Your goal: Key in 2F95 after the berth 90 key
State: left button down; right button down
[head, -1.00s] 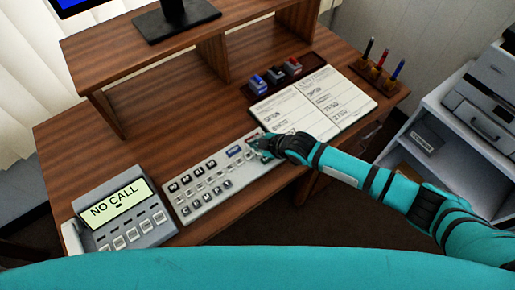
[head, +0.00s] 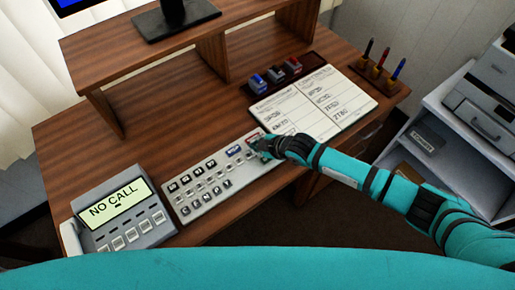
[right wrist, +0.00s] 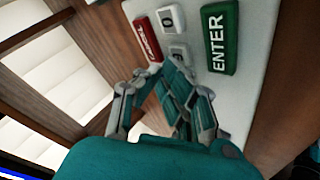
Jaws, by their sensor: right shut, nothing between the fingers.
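The grey keypad panel (head: 188,210) lies on the desk, with rows of dark and light keys and a blue key (head: 234,151). My right gripper (head: 262,147) is shut and empty over the panel's right end, beside the red key (head: 254,137). In the right wrist view the red key (right wrist: 146,38), a white "0" key (right wrist: 170,17) and the green ENTER key (right wrist: 220,37) show just beyond the fingers. Another white key is partly hidden by a finger. I cannot tell whether the fingertips touch a key. My left gripper is not in view.
A phone unit (head: 142,228) with a "NO CALL" display (head: 116,203) stands left of the panel. A written sheet (head: 312,101) lies to the right, below several stamps in a dark tray. A pen holder (head: 378,75) stands at the desk's right end. Bare desk lies behind the panel.

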aim_at(218, 175)
jog(key=shift+f+b, duration=0.3)
jog(key=shift+f, duration=0.1)
dwell(0.4)
jog(key=shift+r, duration=0.15)
jog(key=shift+r+p, duration=0.7)
jog(key=shift+p, duration=0.1)
jog(key=shift+s+a, duration=0.3)
jog(key=shift+a, duration=0.1)
jog(key=s+a+p, duration=0.1)
jog(key=s+a, duration=0.1)
jog(key=a, duration=0.1)
jog(key=s+a+p, duration=0.1)
jog(key=s+a, duration=0.2)
jog(key=a, duration=0.1)
jog(key=s+a+p, duration=0.1)
jog(key=s+a, duration=0.1)
jog(key=a, duration=0.1)
jog(key=shift+s+a, duration=0.25)
jog(key=shift+s, duration=0.05)
jog(key=shift+s+a, duration=0.2)
jog(key=shift+a, duration=0.05)
jog(key=shift+f, duration=0.1)
